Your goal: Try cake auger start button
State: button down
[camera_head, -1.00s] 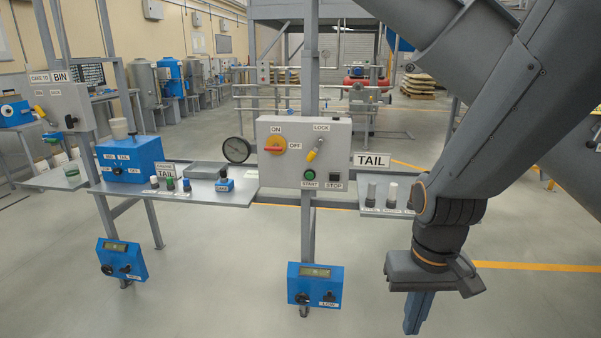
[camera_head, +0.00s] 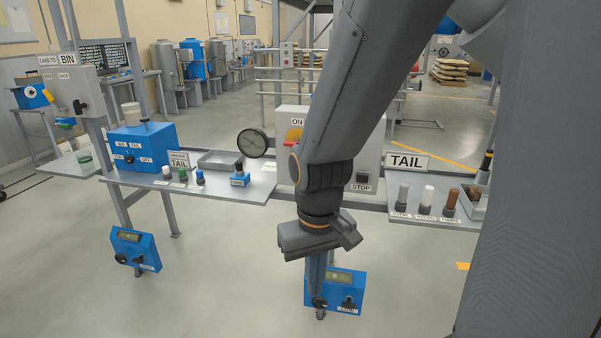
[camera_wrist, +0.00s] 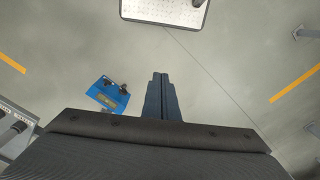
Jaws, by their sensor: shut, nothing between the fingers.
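The grey control box labelled TAIL (camera_head: 372,143) stands on a post at the centre of the head view. The green START button is hidden behind my arm in this view. My gripper (camera_head: 316,290) points down in front of the post, below the box, shut and empty. Its closed blue fingers (camera_wrist: 161,78) also show in the wrist view. From these views I cannot tell how far they are from the box.
A shelf on the left (camera_head: 262,184) holds a gauge, a tray, small knobs and a blue box (camera_head: 142,147). A right shelf (camera_head: 407,217) holds several labelled cylinders. A low blue box with a display (camera_head: 347,287) sits on the post near the fingers.

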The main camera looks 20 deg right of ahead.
jog(key=shift+w+d, duration=0.1)
jog(key=shift+d, duration=0.05)
jog(key=w+d+m+t+y+p, duration=0.1)
jog(key=w+d+t+p, duration=0.5)
jog(key=w, duration=0.7)
jog(key=w+d+m+t+y+p, duration=0.2)
jog(key=w+d+m+t+p, duration=0.2)
jog(key=w, duration=1)
jog(key=shift+d+f+t+p, duration=0.2)
jog(key=shift+d+t+p, duration=1.25)
jog(key=shift+d+t, duration=1.9)
jog(key=shift+d+g, duration=0.45)
jog(key=shift+d, duration=0.05)
jog(key=w+d+b, duration=0.3)
jog(key=w+d, duration=0.2)
jog(key=w, duration=0.2)
jog(key=shift+w, duration=0.15)
